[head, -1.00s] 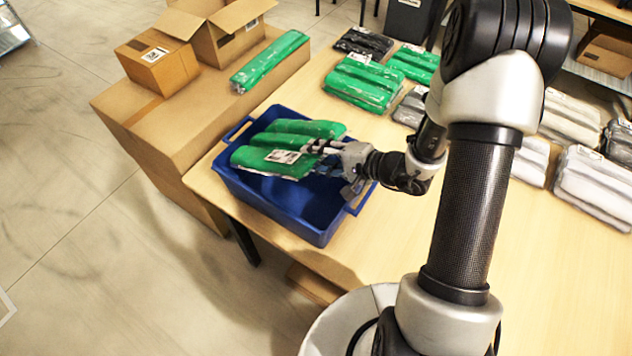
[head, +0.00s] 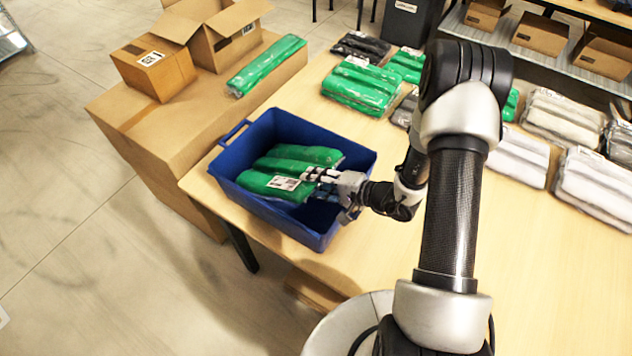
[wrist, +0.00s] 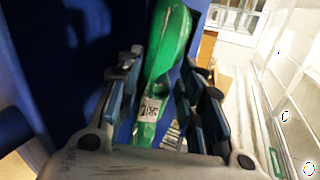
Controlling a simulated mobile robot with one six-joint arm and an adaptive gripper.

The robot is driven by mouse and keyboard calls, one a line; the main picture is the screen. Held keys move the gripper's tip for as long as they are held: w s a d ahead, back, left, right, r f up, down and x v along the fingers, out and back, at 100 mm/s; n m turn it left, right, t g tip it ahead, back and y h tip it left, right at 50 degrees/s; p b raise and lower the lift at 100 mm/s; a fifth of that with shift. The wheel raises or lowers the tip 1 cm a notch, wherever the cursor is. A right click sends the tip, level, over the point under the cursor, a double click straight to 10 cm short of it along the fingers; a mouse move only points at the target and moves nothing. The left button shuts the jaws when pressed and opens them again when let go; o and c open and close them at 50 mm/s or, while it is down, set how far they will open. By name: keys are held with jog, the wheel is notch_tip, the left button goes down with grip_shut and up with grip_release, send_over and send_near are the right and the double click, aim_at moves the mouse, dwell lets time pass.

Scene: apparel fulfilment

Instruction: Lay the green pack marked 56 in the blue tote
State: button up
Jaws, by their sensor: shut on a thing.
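The green pack (head: 300,156) is a soft, ridged bundle in clear wrap with a white label near its near end. My gripper (head: 322,178) is shut on its right side and holds it inside the blue tote (head: 352,160), below the rim. I cannot tell whether it touches the tote floor. In the wrist view the pack (wrist: 172,40) lies between the fingers of my gripper (wrist: 163,85), its label seeming to read 56. The tote (wrist: 65,50) also shows there as blue walls.
The tote stands on the wooden table (head: 420,260) beside a large carton (head: 150,130) bearing two smaller boxes (head: 158,68) and another green pack (head: 266,65). More green packs (head: 360,86) and grey packs (head: 590,185) lie across the table.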

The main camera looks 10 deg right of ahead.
jog(key=shift+f+b, duration=0.35)
jog(key=shift+b, duration=0.1)
jog(key=shift+f+b, duration=0.25)
jog(key=shift+b, duration=0.15)
jog(key=o, duration=0.9)
jog(key=shift+s, duration=0.1)
jog(key=shift+r, duration=0.1)
